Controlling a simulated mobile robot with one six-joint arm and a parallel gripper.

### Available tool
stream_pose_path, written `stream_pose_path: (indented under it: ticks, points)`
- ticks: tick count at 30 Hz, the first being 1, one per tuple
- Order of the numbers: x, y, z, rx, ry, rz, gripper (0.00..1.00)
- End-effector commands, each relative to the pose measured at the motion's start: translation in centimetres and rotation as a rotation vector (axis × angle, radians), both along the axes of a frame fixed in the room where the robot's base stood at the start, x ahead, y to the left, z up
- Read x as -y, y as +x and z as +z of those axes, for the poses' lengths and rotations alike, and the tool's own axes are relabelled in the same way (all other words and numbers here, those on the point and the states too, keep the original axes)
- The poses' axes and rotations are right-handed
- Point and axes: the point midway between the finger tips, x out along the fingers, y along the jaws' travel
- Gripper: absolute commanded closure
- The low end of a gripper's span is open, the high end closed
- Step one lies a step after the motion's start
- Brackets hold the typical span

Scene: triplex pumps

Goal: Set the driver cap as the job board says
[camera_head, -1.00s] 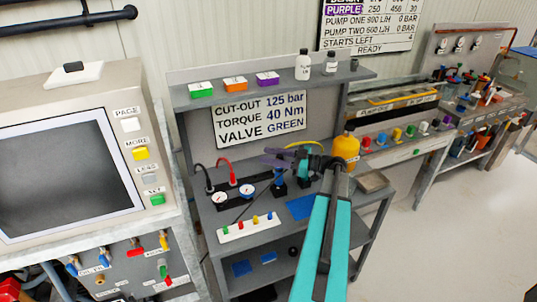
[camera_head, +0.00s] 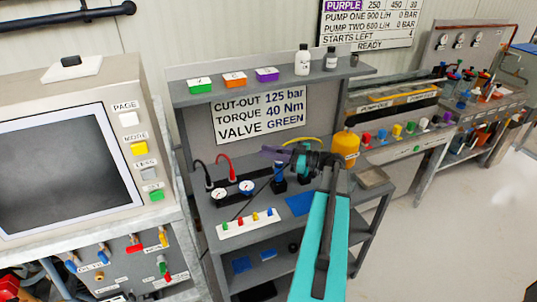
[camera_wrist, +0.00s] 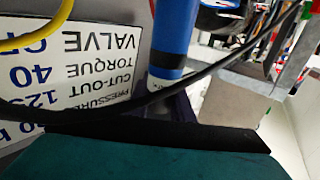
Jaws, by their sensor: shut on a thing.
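A blue upright driver (camera_head: 279,172) stands on the bench's middle shelf, under my gripper (camera_head: 280,152). In the wrist view, which is upside down, the driver's blue body (camera_wrist: 174,35) has a pale marked band near its upper end. My purple jaws (camera_wrist: 180,106) are at that end and appear shut on the driver cap, which they mostly hide. The job board (camera_head: 259,116) on the bench's back panel reads cut-out 125 bar, torque 40 Nm, valve green. Its text also shows inverted in the wrist view (camera_wrist: 90,65). The driver's setting is too small to read.
Two gauges (camera_head: 246,187) and a white strip with coloured pegs (camera_head: 247,223) lie left of the driver. A yellow-orange bottle (camera_head: 345,148) stands to the right. A black cable (camera_wrist: 150,98) crosses close to the jaws. A console (camera_head: 60,165) stands at left; open floor (camera_head: 440,225) at right.

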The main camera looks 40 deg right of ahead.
Motion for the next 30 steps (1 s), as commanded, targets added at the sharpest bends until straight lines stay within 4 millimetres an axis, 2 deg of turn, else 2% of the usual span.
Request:
stream_pose_path:
  ticks: [30]
  points:
    - [0.54,0.37,-0.32,0.001,-0.002,-0.213,1.00]
